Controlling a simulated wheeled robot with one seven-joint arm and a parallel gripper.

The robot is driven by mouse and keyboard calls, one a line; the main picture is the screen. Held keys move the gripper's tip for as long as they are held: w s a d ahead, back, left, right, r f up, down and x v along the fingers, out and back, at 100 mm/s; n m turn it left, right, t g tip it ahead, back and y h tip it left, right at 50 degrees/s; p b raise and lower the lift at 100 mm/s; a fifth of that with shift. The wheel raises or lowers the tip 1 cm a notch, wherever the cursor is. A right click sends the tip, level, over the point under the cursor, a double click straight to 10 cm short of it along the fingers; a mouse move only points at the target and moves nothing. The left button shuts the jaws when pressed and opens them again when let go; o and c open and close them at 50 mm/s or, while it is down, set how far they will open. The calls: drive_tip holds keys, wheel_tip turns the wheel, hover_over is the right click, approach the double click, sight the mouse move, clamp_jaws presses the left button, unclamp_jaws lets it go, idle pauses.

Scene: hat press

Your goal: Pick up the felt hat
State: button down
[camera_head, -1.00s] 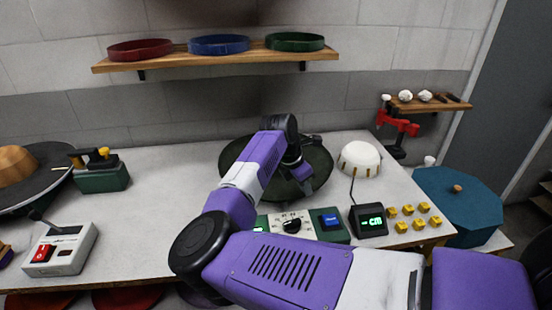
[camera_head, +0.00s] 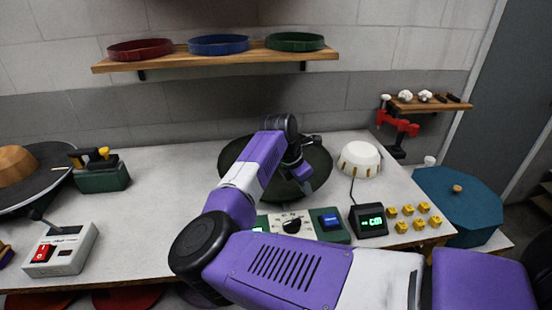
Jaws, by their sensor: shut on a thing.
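The felt hat (camera_head: 318,160) is dark green-grey and round with a wide brim. It is on the table in the middle of the head view, mostly behind my purple arm. My gripper (camera_head: 302,174) points down at the hat, its fingers in front of the dark felt. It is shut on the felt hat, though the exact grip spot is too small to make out.
A green control box (camera_head: 334,233) with a dial stands in front of the hat. A white dome (camera_head: 360,157) and a small display (camera_head: 369,219) are to the right, with yellow pegs (camera_head: 408,210) beyond. A wall shelf (camera_head: 180,63) holds coloured rings.

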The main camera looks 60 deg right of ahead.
drive_tip(key=shift+r, duration=0.1)
idle(0.3)
wheel_tip(320, 180, up, 20)
drive_tip(key=b, duration=0.3)
idle(2.4)
